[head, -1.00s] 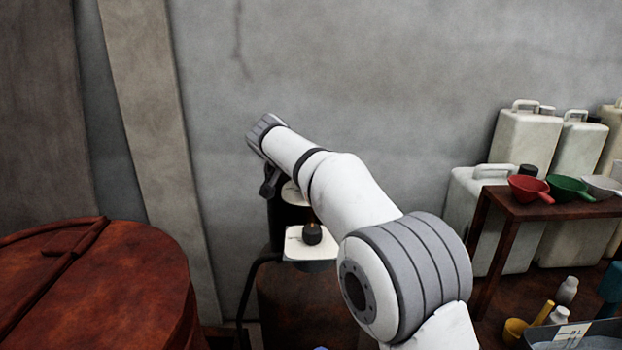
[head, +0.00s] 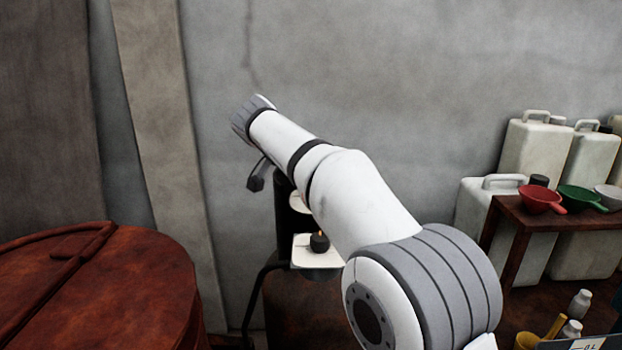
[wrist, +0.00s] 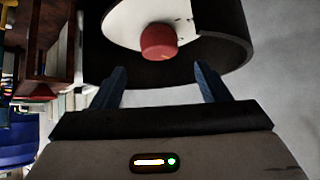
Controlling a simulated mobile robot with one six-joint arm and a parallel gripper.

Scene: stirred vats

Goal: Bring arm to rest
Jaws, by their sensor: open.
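My arm reaches from the lower right toward the wall in the head view, its grey wrist end (head: 253,118) raised above the dark stand. The jaws are hidden there behind my wrist. In the wrist view my gripper (wrist: 159,72) is open, its two bluish fingers apart with nothing between them. Beyond the fingertips is a red knob-like piece (wrist: 158,41) on a white face inside a black round rim (wrist: 235,45). I cannot tell whether the fingers are close to it.
A rusty red vat (head: 100,290) stands at left. A dark stand bears a white plate (head: 303,262) with a small black knob (head: 319,242), below my forearm.

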